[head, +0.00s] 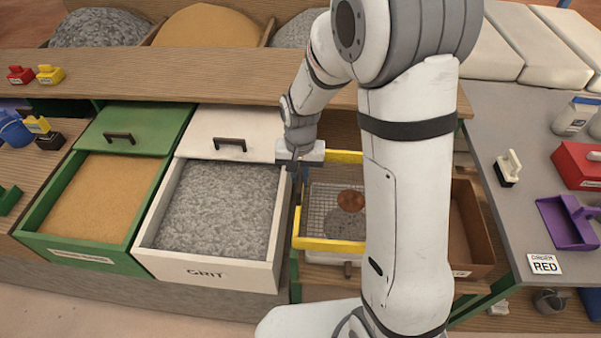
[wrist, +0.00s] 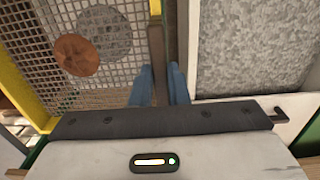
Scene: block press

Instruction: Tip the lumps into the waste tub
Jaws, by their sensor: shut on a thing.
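A yellow-framed sieve (head: 330,244) with a wire mesh sits right of the grit drawer, partly behind my arm. A brown round lump (head: 351,199) and a grey round lump (head: 345,223) lie on its mesh. Both show in the wrist view, the brown lump (wrist: 76,55) left of the grey lump (wrist: 106,30). My gripper (head: 296,172) is at the sieve's left side in the head view. In the wrist view its blue fingers (wrist: 159,88) are shut on the sieve's dark brown side bar (wrist: 157,45). A brown open box (head: 473,222) stands right of the sieve; whether it is the waste tub is unclear.
A grit drawer (head: 276,230) and a green sand drawer (head: 28,230) stand open at left.

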